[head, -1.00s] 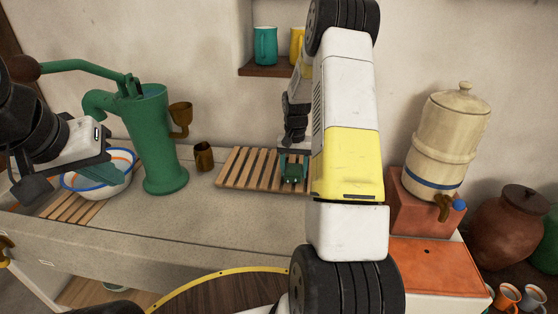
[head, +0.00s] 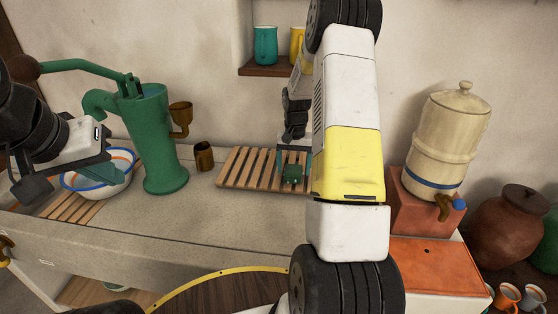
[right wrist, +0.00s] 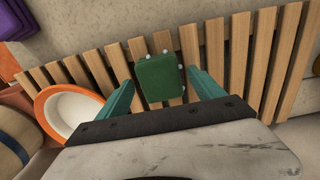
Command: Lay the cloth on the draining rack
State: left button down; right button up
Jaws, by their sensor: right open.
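The draining rack (head: 240,168) is a wooden slatted board on the stone counter; its slats (right wrist: 213,50) also fill much of the right wrist view. A small dark green, squarish piece (head: 291,174) lies on the rack; the right wrist view shows it (right wrist: 159,78) with pale dots at its edges. It may be the folded cloth. My right gripper (right wrist: 163,92) is open just above it, one teal finger on each side with gaps. My left gripper (head: 108,176) is over the white bowl at the left; its finger gap is unclear.
A white bowl (head: 78,183), green pump (head: 158,140) and brown cup (head: 203,156) stand left of the rack. An orange-rimmed bowl (right wrist: 47,112) and a purple thing (right wrist: 14,18) lie beside it. A water crock (head: 440,140) stands right. The front counter is clear.

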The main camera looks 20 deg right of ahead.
notch_tip(320, 180, up, 10)
jog(key=r, duration=0.1)
notch_tip(320, 180, up, 8)
jog(key=n+t, duration=0.1)
jog(key=t, duration=0.1)
send_over(294, 169)
jog(key=s+a, duration=0.4)
jog(key=s, duration=0.1)
jog(key=s+a+r+n+t+y, duration=0.1)
jog(key=s+a+r, duration=0.3)
jog(key=s, duration=0.7)
jog(key=s+a+r+n+t+y, duration=0.1)
jog(key=s+a+r+n+t, duration=0.2)
jog(key=s+a, duration=0.4)
jog(key=s+r, duration=0.1)
jog(key=s, duration=0.3)
jog(key=shift+n, duration=0.4)
jog(key=shift+s+r, duration=0.1)
